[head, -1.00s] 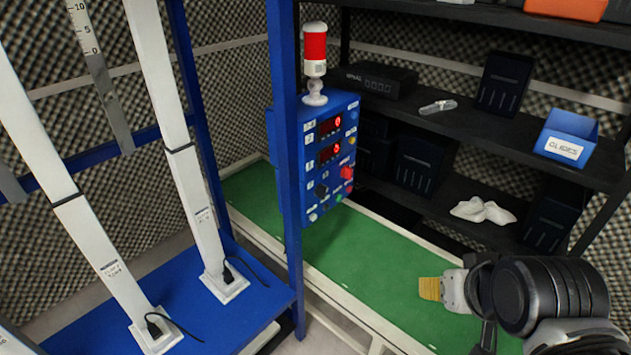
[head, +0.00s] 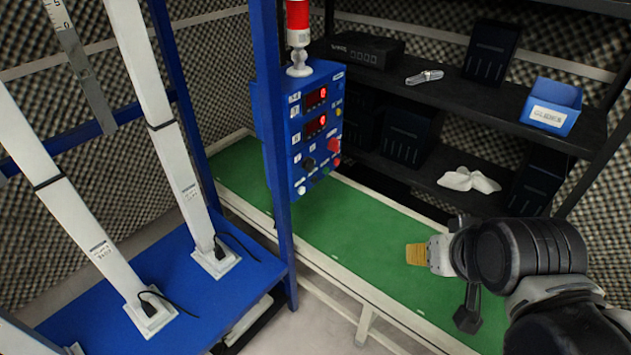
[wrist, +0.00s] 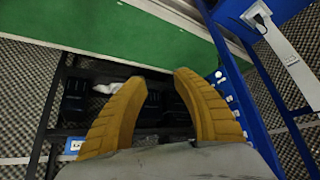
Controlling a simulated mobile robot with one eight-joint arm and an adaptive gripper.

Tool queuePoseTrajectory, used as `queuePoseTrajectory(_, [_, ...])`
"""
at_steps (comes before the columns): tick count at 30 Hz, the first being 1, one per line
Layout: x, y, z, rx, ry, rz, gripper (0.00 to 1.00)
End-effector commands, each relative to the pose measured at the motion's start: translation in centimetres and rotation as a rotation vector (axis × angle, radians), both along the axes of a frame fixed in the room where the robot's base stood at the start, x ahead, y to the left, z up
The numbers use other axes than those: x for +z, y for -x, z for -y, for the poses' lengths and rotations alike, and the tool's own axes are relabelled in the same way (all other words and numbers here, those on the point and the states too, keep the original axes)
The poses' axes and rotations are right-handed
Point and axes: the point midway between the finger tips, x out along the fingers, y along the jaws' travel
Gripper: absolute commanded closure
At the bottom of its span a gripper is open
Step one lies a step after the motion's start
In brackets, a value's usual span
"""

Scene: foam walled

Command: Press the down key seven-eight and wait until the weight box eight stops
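The blue control box (head: 318,130) is mounted on a blue post, with two red lit displays, a red knob and several small buttons and knobs. Its labels are too small to read, so I cannot tell which is the down key seven-eight. I cannot pick out weight box eight; two white columns (head: 185,180) with plugged-in black cables stand on the blue platform. My gripper (head: 416,254) is to the right of and below the control box, apart from it, over the green surface. In the wrist view my gripper (wrist: 158,76) shows two yellow fingers spread, with nothing between them.
A red and white signal lamp (head: 299,35) stands on top of the control box. A black shelf (head: 470,112) behind holds dark bins, a blue bin (head: 551,106) and a white cloth (head: 468,180). The green surface (head: 350,235) is clear between my gripper and the post.

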Motion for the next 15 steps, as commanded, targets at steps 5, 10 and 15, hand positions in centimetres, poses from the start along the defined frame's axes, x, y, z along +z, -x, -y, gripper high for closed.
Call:
queuePoseTrajectory(5, [0.0,0.0,0.0,0.0,0.0,0.0,0.76])
queuePoseTrajectory(10, [0.0,0.0,0.0,0.0,0.0,0.0,1.0])
queuePoseTrajectory(15, [0.0,0.0,0.0,0.0,0.0,0.0,1.0])
